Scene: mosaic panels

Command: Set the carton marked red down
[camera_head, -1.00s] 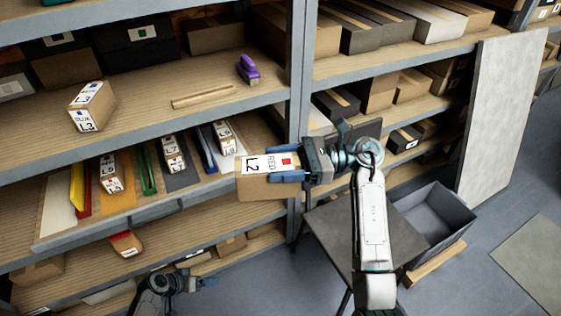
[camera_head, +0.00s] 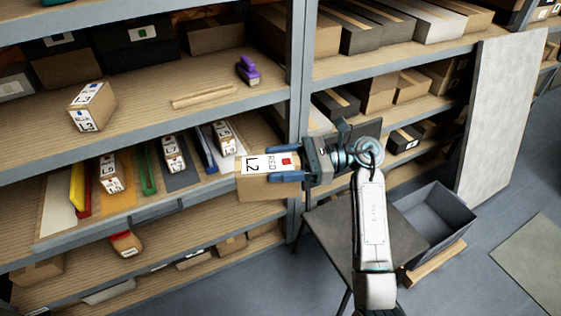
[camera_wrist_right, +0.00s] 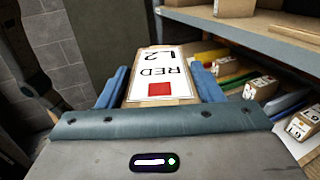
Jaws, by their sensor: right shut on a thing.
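The carton marked red (camera_head: 266,186) is a brown box with a white label reading RED and L2 and a red square. My right gripper (camera_head: 287,163) is shut on it, with a blue finger along each side. The carton is held in front of the shelf, by the right end of the pull-out tray (camera_head: 160,211). In the right wrist view the carton (camera_wrist_right: 160,75) sits between the two blue fingers (camera_wrist_right: 161,90), its label facing the camera. Its underside is hidden. My left gripper is out of the head view.
Cartons stand on the tray among coloured dividers: one on the orange strip (camera_head: 110,172), one on the grey strip (camera_head: 173,154), another (camera_head: 224,136) at right. Another carton (camera_head: 91,106), a stick (camera_head: 203,95) and a purple tool (camera_head: 248,70) lie above. A grey bin (camera_head: 435,218) stands right.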

